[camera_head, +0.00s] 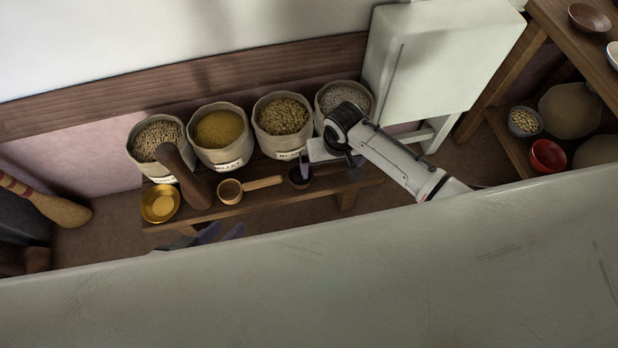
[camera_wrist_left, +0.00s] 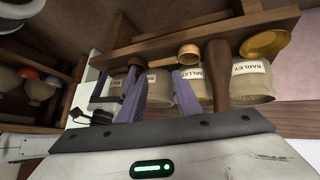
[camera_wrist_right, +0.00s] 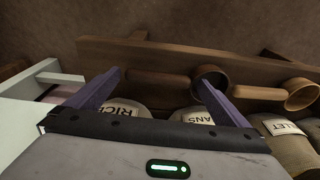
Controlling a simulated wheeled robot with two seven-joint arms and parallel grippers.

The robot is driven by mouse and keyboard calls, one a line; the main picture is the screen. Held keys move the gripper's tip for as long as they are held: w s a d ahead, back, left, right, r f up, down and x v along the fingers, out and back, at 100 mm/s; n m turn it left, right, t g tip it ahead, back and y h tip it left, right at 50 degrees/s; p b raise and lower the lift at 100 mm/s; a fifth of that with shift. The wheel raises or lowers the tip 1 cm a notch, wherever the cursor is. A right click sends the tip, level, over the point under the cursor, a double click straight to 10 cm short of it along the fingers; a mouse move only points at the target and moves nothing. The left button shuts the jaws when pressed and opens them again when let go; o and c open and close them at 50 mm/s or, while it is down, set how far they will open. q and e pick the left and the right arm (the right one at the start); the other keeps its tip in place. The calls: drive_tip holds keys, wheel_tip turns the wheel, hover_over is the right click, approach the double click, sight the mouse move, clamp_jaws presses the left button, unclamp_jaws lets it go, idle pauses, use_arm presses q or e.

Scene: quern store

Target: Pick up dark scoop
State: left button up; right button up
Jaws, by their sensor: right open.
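The dark scoop (camera_head: 299,179) lies on the wooden bench, its bowl toward the left. My right gripper (camera_head: 331,170) is over its handle and partly hides it. In the right wrist view, the dark scoop (camera_wrist_right: 209,77) shows its bowl near the right fingertip, and its handle runs left across the gap between the open fingers (camera_wrist_right: 158,77). Whether they touch it, I cannot tell. My left gripper (camera_head: 213,234) is low in front of the bench, partly hidden by the pale surface. In the left wrist view its fingers (camera_wrist_left: 158,82) are apart and empty.
A light wooden scoop (camera_head: 230,191), a brass bowl (camera_head: 160,203) and a brown pestle (camera_head: 184,177) are left of the dark scoop. Grain sacks, including millet (camera_head: 221,136) and beans (camera_head: 282,120), stand behind. A pale board (camera_head: 440,58) stands at the back right.

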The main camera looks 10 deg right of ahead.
drive_tip(key=c, duration=0.9)
